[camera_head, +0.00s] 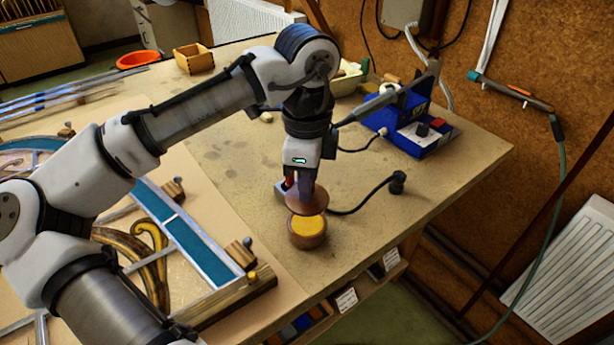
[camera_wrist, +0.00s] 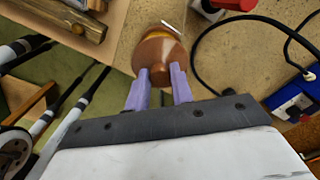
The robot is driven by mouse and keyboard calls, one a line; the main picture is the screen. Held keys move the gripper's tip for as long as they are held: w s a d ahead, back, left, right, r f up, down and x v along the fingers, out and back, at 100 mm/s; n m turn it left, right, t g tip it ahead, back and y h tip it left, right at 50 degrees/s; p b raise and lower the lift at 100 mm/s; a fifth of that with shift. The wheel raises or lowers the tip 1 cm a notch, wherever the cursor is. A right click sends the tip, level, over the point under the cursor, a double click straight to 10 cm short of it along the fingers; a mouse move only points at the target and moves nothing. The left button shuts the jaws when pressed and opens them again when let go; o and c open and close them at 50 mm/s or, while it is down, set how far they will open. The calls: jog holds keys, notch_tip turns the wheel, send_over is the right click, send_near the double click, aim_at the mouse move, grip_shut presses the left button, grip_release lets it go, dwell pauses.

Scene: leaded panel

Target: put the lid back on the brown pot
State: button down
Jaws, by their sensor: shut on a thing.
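The brown pot (camera_head: 306,238) stands upright near the front edge of the table, with yellow contents showing at its open top. My gripper (camera_head: 303,186) is shut on the brown lid (camera_head: 307,202) by its knob. The lid is held just above and slightly behind the pot, and looks tilted and apart from it. In the wrist view, the purple fingers of my gripper (camera_wrist: 160,82) close on the knob of the lid (camera_wrist: 160,58). There the lid hides most of the pot, and only a strip of yellow shows past its rim.
A leaded panel (camera_head: 185,235) with wooden blocks lies left of the pot. A blue soldering station (camera_head: 420,130) stands behind to the right. A black cable (camera_head: 365,200) lies close right of the pot. The table's front edge is near.

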jog(key=shift+f+b, duration=1.85)
jog(key=shift+f, duration=0.95)
jog(key=shift+p, duration=0.4)
jog(key=shift+f+p, duration=0.2)
jog(key=shift+p, duration=0.3)
dwell(0.7)
jog(key=c, duration=0.7)
grip_release()
jog(key=shift+o, duration=0.2)
